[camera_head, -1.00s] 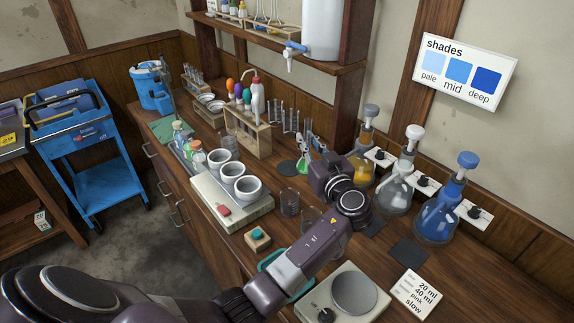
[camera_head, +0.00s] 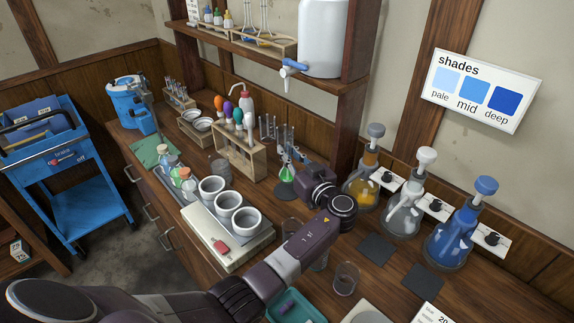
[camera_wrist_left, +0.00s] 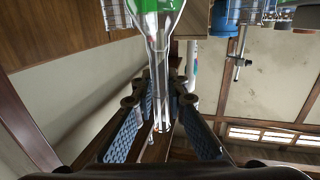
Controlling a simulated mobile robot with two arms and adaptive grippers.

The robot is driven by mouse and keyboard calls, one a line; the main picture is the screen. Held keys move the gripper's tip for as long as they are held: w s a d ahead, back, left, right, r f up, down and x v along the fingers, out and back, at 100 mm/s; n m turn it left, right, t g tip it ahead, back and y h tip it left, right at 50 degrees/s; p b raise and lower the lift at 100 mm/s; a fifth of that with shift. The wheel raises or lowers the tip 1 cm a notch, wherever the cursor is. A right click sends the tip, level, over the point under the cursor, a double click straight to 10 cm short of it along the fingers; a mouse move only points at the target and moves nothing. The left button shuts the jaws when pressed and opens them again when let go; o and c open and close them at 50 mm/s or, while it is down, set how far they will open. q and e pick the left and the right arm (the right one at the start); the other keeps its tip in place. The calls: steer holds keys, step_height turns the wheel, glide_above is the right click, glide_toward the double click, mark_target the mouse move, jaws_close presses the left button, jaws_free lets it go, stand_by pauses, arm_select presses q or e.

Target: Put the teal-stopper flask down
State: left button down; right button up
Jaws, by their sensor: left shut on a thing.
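A small glass flask with green liquid (camera_head: 286,173) is over a dark round pad (camera_head: 284,190) at the middle of the bench. I cannot tell if its base touches the pad. My left gripper (camera_head: 302,174) is beside it, its fingertips mostly hidden by the wrist. In the left wrist view my left gripper (camera_wrist_left: 159,102) is shut around the clear neck of the flask (camera_wrist_left: 155,55), green liquid at the top of the picture. I see no teal stopper on the flask. My right gripper is not in view.
A wooden rack (camera_head: 240,155) with colourful droppers stands left of the pad. Amber (camera_head: 362,192), clear (camera_head: 402,218) and blue (camera_head: 450,240) pump flasks stand to the right. Glass beakers (camera_head: 346,278) and a tray of white cups (camera_head: 212,188) are nearer. Square dark mats (camera_head: 376,249) are bare.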

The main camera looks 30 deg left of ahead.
arm_select(q)
steer(key=shift+f, duration=0.5)
step_height(320, 180, down, 2)
steer(key=shift+a+f+p, duration=0.1)
steer(key=shift+f+p, duration=0.2)
steer(key=shift+f, duration=0.6)
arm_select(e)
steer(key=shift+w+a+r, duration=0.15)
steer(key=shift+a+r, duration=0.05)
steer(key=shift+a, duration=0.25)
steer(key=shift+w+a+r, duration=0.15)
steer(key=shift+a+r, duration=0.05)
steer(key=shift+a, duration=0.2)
arm_select(q)
steer(key=shift+f+b, duration=0.15)
steer(key=shift+b, duration=0.15)
steer(key=c, duration=1.9)
jaws_free()
steer(key=shift+c, duration=0.2)
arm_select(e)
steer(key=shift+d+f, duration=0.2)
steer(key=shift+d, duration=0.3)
